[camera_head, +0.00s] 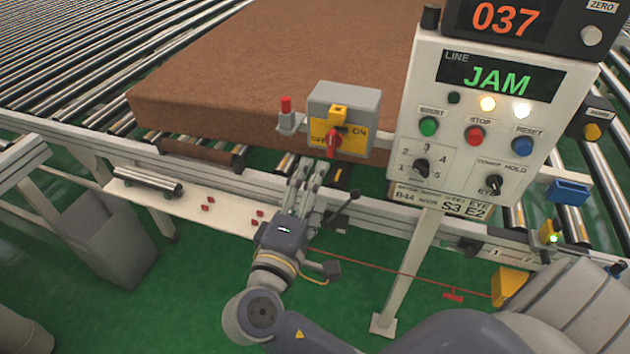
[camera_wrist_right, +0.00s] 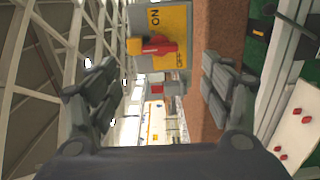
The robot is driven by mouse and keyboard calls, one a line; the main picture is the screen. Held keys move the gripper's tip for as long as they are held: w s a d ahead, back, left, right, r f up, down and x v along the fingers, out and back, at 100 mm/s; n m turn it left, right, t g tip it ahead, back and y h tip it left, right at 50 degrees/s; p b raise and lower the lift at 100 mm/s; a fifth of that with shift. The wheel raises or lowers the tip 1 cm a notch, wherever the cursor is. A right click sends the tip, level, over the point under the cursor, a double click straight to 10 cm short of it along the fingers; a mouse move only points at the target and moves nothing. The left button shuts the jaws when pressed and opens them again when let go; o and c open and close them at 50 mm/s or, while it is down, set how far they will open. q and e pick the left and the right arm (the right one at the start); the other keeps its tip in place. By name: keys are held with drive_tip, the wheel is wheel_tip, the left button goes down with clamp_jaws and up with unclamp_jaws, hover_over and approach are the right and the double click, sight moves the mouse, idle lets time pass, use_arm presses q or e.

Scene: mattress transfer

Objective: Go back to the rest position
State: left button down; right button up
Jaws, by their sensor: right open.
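My right gripper (camera_head: 303,178) is in the middle of the head view, just below a grey switch box (camera_head: 365,97) with a yellow plate and a red rotary handle (camera_head: 332,143). In the right wrist view its two fingers (camera_wrist_right: 160,98) are spread apart with nothing between them. The red handle (camera_wrist_right: 152,47) shows ahead of the fingers there, turned sideways by the camera. The gripper looks close to the handle; I cannot tell whether it touches. My left gripper is not in view.
A brown mattress (camera_head: 270,60) lies on the roller conveyor (camera_head: 70,60). A control panel (camera_head: 490,120) reading JAM stands to the right on a post (camera_head: 410,265). A white shelf (camera_head: 185,203) and a grey bin (camera_head: 110,235) are at the left. Green floor is open below.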

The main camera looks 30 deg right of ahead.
idle(0.4)
drive_tip(key=w+a+f+n+y, duration=0.1)
drive_tip(key=w+f+n+y, duration=0.1)
drive_tip(key=f, duration=0.7)
drive_tip(key=w+a+f+n+g+y, duration=0.1)
drive_tip(key=a+f+y, duration=0.15)
drive_tip(key=f, duration=0.65)
drive_tip(key=w+a+f+n+y, duration=0.1)
drive_tip(key=w+f+n+y, duration=0.15)
drive_tip(key=f, duration=0.65)
drive_tip(key=s+f+g+y, duration=0.2)
drive_tip(key=s+f, duration=0.2)
drive_tip(key=f, duration=0.9)
drive_tip(key=s+d+f+m+g+y, duration=0.1)
drive_tip(key=s+f+m+g+y, duration=0.3)
drive_tip(key=s+f, duration=1.4)
drive_tip(key=s+d+f+m+g, duration=0.1)
drive_tip(key=s+d+f+m, duration=0.1)
drive_tip(key=s, duration=0.7)
drive_tip(key=s+d+f+m+g, duration=0.2)
drive_tip(key=s+f+m, duration=0.3)
drive_tip(key=s, duration=0.5)
wheel_tip(320, 180, down, 2)
drive_tip(key=shift+d+f+g+y, duration=0.15)
drive_tip(key=shift+g+y, duration=0.15)
drive_tip(key=shift+y, duration=0.1)
